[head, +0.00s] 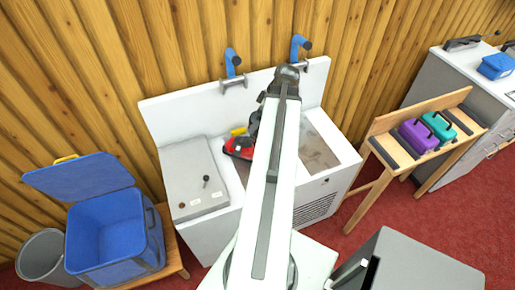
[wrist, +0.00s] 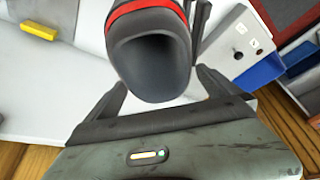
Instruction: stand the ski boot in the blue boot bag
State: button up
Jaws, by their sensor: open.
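The ski boot (head: 238,147), red and black, is on the white bench, partly hidden behind my arm in the head view. In the wrist view the boot (wrist: 150,55) shows its dark rounded end with a red band. My gripper (wrist: 160,82) is open, with one finger on each side of that dark end; I cannot tell whether they touch it. In the head view my gripper is mostly hidden behind the arm. The blue boot bag (head: 104,226) stands open on a low wooden stand at the lower left, its lid tipped back. Its visible inside looks empty.
A grey box (head: 190,180) with a knob sits on the bench between boot and bag. A yellow block (head: 238,131) lies behind the boot. A grey bin (head: 42,256) is left of the bag. Purple (head: 418,136) and teal (head: 438,125) cases rest on a wooden seat at right.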

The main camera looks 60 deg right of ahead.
aim_at(252, 138)
jog(key=b+x, duration=0.4)
jog(key=x, duration=0.1)
jog(key=shift+s+d+f+b, duration=0.1)
jog(key=shift+d+f+b, duration=0.1)
jog(key=shift+b, duration=0.15)
jog(key=shift+r, duration=0.2)
jog(key=c, duration=1.7)
jog(key=shift+p, duration=0.3)
jog(key=shift+c, duration=0.2)
